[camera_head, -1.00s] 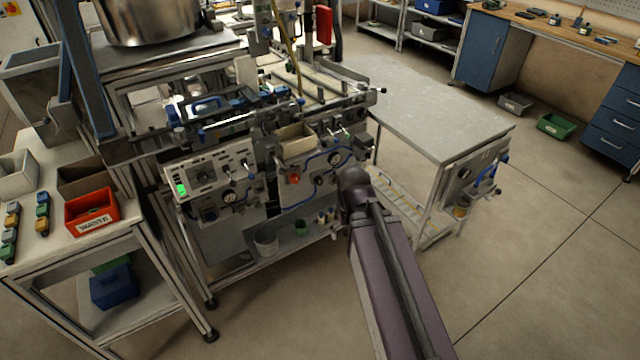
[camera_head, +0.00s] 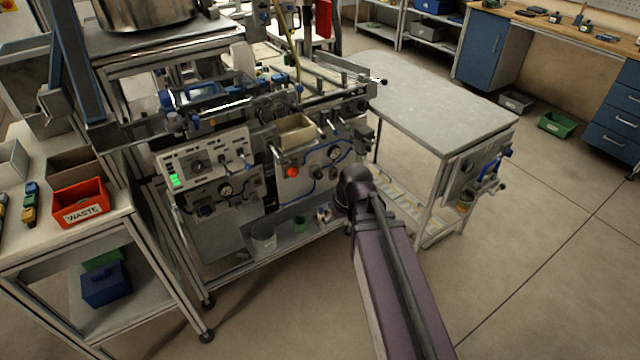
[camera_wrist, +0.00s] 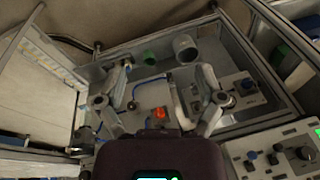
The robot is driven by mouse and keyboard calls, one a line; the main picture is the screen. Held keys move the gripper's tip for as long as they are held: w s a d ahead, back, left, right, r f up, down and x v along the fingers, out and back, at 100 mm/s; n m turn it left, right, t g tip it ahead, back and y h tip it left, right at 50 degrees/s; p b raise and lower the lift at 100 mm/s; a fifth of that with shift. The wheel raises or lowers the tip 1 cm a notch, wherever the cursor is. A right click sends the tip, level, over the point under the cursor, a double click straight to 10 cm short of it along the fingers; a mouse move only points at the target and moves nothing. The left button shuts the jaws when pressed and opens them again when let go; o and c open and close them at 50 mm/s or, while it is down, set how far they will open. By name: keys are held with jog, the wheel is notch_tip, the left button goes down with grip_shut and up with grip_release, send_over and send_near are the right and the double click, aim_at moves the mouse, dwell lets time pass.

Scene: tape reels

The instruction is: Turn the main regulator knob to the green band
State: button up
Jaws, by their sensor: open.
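The machine's front panel (camera_head: 300,190) carries a round gauge (camera_head: 335,153) and a small dark round knob (camera_head: 318,173) below it, joined by blue tubing. This may be the main regulator knob, but I cannot read any label. A second gauge (camera_head: 225,190) and a dark knob (camera_head: 207,211) sit lower left. No green band can be made out. My gripper (camera_wrist: 158,98) is open and empty in the wrist view, its fingers spread in front of the panel, which appears upside down there. In the head view my arm hides the gripper.
An orange-red button (camera_head: 292,172) sits beside the tubing. A control box (camera_head: 205,158) with a lit green display is left of it. A grey side table (camera_head: 440,100) stands right; open floor lies in front.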

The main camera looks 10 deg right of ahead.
jog(key=w+a+f+n+t+y+b, duration=0.3)
jog(key=w+f+b, duration=0.4)
jog(key=w+b, duration=0.2)
jog(key=n+t+y+b, duration=0.2)
jog(key=t+b, duration=1)
jog(key=b, duration=1.7)
send_near(320, 177)
jog(key=v, duration=0.3)
jog(key=shift+s+r+p, duration=0.15)
jog(key=shift+s+p, duration=0.1)
jog(key=shift+p, duration=0.05)
jog(key=x, duration=1.3)
jog(key=shift+w+a, duration=0.15)
jog(key=shift+w, duration=0.25)
jog(key=c, duration=1.1)
